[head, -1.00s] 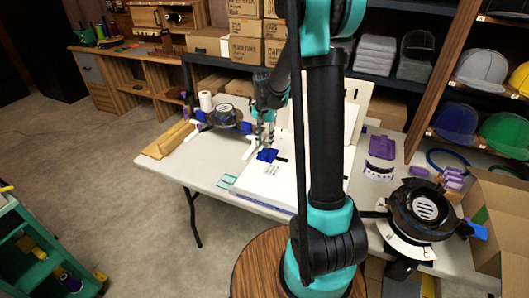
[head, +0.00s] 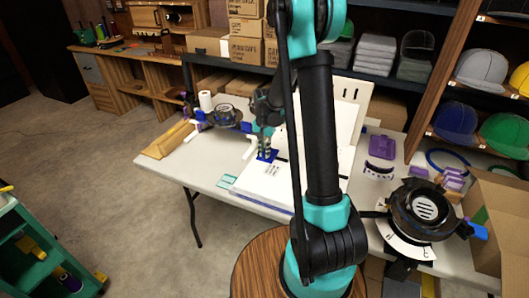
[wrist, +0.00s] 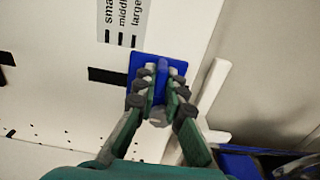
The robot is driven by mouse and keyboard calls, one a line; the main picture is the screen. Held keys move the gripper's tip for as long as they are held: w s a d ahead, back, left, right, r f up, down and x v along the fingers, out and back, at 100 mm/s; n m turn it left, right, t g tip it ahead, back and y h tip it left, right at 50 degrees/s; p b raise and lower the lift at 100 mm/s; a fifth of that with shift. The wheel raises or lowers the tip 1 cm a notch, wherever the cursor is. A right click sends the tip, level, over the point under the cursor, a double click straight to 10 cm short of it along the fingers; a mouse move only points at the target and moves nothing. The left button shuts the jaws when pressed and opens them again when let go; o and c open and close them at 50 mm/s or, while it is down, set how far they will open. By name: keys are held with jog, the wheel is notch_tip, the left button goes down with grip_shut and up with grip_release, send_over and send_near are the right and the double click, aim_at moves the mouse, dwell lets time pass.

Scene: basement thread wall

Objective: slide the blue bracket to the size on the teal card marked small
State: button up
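The blue bracket (head: 267,155) lies on the white board (head: 262,186). In the wrist view the bracket (wrist: 176,68) is a flat plate with a raised ridge. My gripper (wrist: 161,88) is down at it, one finger on each side of the ridge; whether both fingers press on it I cannot tell. A grey label (wrist: 122,22) beside the bracket reads small, middle, large, with a black mark under each word. The teal card (head: 227,181) lies on the table left of the board; its writing is too small to read.
A black bar mark (wrist: 107,76) lies beside the bracket. A white arm-like part (wrist: 208,90) stands close on its other side. A round black device (head: 422,208) and purple parts (head: 382,147) stand on the table at right. An open cardboard box (head: 500,215) is at far right.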

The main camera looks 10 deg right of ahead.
aim_at(271, 159)
grip_shut()
jog(key=s+d, duration=0.1)
jog(key=d, duration=0.1)
jog(key=shift+s+d, duration=0.35)
jog(key=shift+s, duration=0.05)
jog(key=o, duration=0.6)
grip_release()
notch_tip(271, 159, up, 12)
jog(key=s+f+n+t, duration=0.1)
jog(key=s+n, duration=0.1)
jog(key=s, duration=0.5)
jog(key=s+d+f+n+t, duration=0.1)
jog(key=s+f+n, duration=0.1)
jog(key=s, duration=0.6)
jog(key=s+f+n+t, duration=0.1)
jog(key=s+n+t, duration=0.1)
jog(key=s, duration=0.6)
jog(key=shift+s+d+f+n, duration=0.15)
jog(key=shift+f+n, duration=0.25)
